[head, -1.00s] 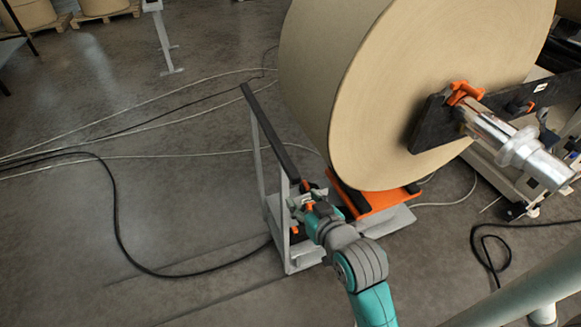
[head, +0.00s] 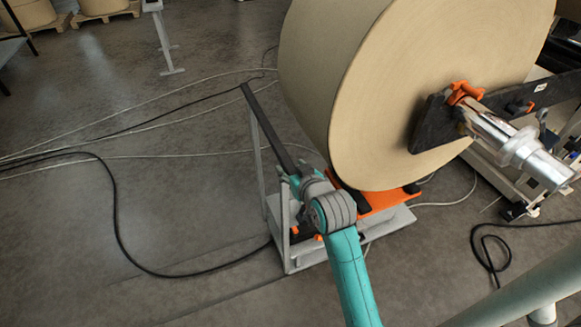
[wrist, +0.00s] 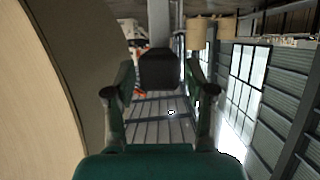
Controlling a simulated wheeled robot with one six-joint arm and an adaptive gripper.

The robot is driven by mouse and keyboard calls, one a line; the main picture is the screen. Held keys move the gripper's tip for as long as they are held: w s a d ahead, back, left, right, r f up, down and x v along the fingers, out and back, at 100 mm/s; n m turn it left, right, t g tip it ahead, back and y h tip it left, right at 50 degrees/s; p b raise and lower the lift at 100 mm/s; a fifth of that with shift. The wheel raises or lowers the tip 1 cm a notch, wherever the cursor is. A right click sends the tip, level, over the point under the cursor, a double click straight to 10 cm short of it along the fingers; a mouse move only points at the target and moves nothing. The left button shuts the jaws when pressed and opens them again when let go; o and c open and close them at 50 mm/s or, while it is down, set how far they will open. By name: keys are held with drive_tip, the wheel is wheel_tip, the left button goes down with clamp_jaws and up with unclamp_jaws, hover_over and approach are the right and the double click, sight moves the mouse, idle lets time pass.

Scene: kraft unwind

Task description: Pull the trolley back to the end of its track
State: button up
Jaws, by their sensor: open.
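The trolley is a low grey frame (head: 292,268) with an orange cradle top (head: 385,203), under the big kraft roll (head: 440,90). A dark handle bar (head: 268,128) runs across its upright posts on the left. My gripper (wrist: 160,78) is open at the near end of that bar. In the wrist view the dark bar end (wrist: 158,68) and a grey post (wrist: 158,22) sit between the spread fingers, and I cannot tell whether they touch. In the head view my wrist hides the fingers and the near bar end. The kraft roll fills the left of the wrist view (wrist: 40,90).
A shiny metal shaft end (head: 515,148) on a black arm juts from the roll's right side. Black and pale cables (head: 118,210) lie on the floor left of the trolley, with another black loop (head: 485,250) at right. The floor at front left is mostly clear.

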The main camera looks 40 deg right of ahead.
drive_tip(key=shift+w+d+f, duration=0.2)
drive_tip(key=shift+w+f, duration=0.1)
drive_tip(key=shift+w, duration=0.35)
clamp_jaws()
drive_tip(key=shift+a, duration=0.1)
